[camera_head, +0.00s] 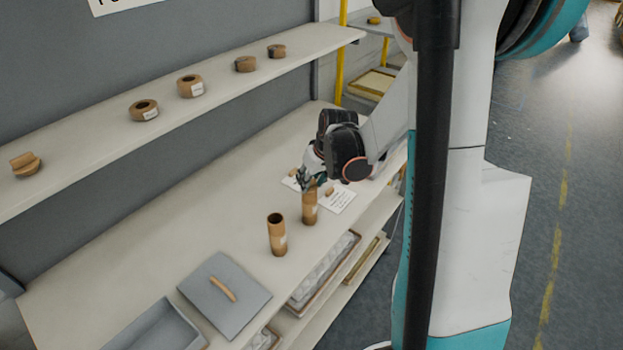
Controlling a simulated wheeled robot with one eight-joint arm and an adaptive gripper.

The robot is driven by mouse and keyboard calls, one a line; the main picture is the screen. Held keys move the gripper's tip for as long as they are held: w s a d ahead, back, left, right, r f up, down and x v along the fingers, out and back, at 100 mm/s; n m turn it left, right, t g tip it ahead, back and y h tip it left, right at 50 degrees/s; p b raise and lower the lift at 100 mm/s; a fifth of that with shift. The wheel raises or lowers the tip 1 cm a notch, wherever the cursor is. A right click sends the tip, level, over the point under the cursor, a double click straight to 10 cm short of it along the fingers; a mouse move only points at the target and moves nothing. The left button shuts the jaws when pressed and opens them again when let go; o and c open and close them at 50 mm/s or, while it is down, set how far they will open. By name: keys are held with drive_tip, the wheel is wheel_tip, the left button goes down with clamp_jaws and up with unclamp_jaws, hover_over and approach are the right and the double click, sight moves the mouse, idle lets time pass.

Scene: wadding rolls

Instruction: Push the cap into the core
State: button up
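Two brown cardboard cores stand upright on the workbench (215,225). The nearer core (277,238) has an open, dark top. The farther core (310,208) stands directly below my gripper (309,184), whose fingers are at its top rim. The fingers overlap the rim, so I cannot tell whether they touch it or hold a cap there. A small brown piece (329,190) shows just right of the fingers and may be a cap. Another small brown piece (294,172) lies behind, to the left. The inside of the farther core is hidden.
A grey flat board (205,285) with a brown handle-like piece (222,288) lies at the front, beside a grey tray (150,335). White printed sheets (340,202) lie near the farther core. The shelf above (100,150) holds several brown rolls. The bench's left middle is clear.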

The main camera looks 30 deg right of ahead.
drive_tip(key=shift+f, duration=0.3)
drive_tip(key=o, duration=0.6)
drive_tip(key=shift+c, duration=0.2)
drive_tip(key=shift+r, duration=0.15)
drive_tip(key=p+v, duration=0.6)
drive_tip(key=v, duration=0.5)
drive_tip(key=shift+p, duration=0.35)
